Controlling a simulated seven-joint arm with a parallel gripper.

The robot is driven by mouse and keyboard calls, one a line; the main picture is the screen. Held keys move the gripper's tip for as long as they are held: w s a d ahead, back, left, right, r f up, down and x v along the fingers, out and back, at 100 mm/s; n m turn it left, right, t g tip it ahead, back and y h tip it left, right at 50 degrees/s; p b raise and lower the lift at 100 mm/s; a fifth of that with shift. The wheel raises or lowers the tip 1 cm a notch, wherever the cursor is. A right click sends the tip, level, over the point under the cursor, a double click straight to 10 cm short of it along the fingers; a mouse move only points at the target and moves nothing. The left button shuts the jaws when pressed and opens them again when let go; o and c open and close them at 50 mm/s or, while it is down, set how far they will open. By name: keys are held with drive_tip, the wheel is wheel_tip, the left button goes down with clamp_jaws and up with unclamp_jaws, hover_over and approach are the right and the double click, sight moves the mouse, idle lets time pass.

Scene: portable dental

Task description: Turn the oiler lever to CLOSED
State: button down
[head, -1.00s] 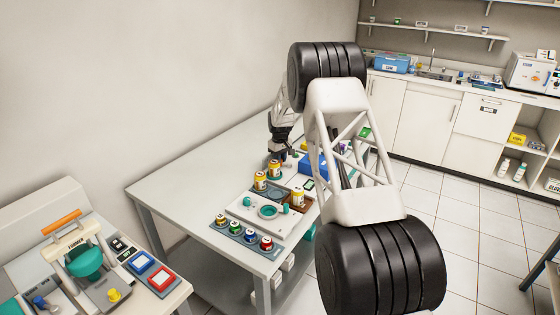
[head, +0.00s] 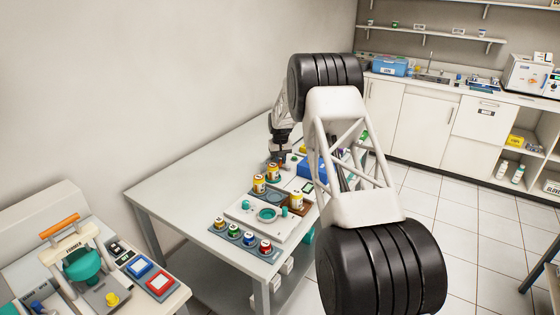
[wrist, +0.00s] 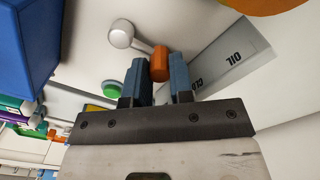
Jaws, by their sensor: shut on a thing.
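The oiler lever (wrist: 121,34) shows in the wrist view as a silver round hub with a short arm ending in an orange knob (wrist: 160,60). My gripper (wrist: 159,74) has its two blue-padded fingers on either side of that knob, shut on it. In the head view my gripper (head: 278,160) is at the far part of the table, small and dark; the lever cannot be made out there.
A green button (wrist: 111,88) and a large blue block (wrist: 22,45) are left of my fingers. An orange object (wrist: 268,4) is at the top right. On the table (head: 175,185), jars (head: 259,183) and a white tray (head: 245,208) stand nearer; the table's left side is clear.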

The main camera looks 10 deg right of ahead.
sight(280, 160)
drive_tip(key=c, duration=1.3)
unclamp_jaws()
drive_tip(key=shift+r, duration=0.1)
drive_tip(key=shift+r, duration=3.8)
